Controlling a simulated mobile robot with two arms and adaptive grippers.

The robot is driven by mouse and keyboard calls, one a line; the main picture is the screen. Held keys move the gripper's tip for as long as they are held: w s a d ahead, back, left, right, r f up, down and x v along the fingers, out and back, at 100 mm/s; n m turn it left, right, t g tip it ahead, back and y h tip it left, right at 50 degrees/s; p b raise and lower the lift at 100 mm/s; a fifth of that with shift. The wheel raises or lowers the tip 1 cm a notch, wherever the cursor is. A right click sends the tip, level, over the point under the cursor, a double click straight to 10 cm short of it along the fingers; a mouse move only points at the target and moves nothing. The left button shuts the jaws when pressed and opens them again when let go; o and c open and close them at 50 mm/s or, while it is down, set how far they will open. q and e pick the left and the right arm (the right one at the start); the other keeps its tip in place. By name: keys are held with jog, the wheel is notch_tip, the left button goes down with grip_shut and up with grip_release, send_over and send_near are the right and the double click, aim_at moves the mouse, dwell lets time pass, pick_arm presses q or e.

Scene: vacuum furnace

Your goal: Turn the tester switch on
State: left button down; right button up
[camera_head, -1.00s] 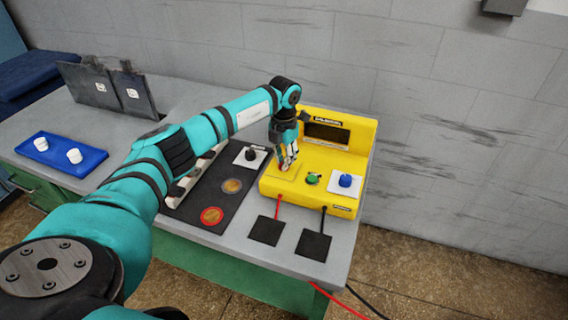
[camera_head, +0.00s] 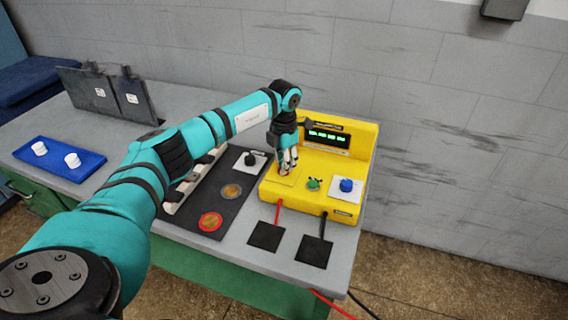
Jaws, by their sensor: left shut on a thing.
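The yellow tester (camera_head: 300,203) stands at the right end of the grey table, and its display (camera_head: 328,138) shows green characters. My left gripper (camera_head: 284,170) points down over the left part of the tester's sloped panel. It is shut on the tester switch (camera_head: 283,172), a small reddish part mostly hidden by the fingers. A green knob (camera_head: 313,184) and a blue knob on a white plate (camera_head: 346,185) sit to the right of it. My right gripper is not in view.
Left of the tester lies a dark panel (camera_head: 228,213) with a black knob (camera_head: 250,159) and a red round piece (camera_head: 210,221). Red and black leads run to two black squares (camera_head: 266,236) in front. A blue tray (camera_head: 58,159) is at far left.

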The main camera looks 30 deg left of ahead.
pick_arm(q)
jog(key=c, duration=1.4)
grip_release()
notch_tip(320, 180, up, 12)
jog(key=shift+r, duration=0.1)
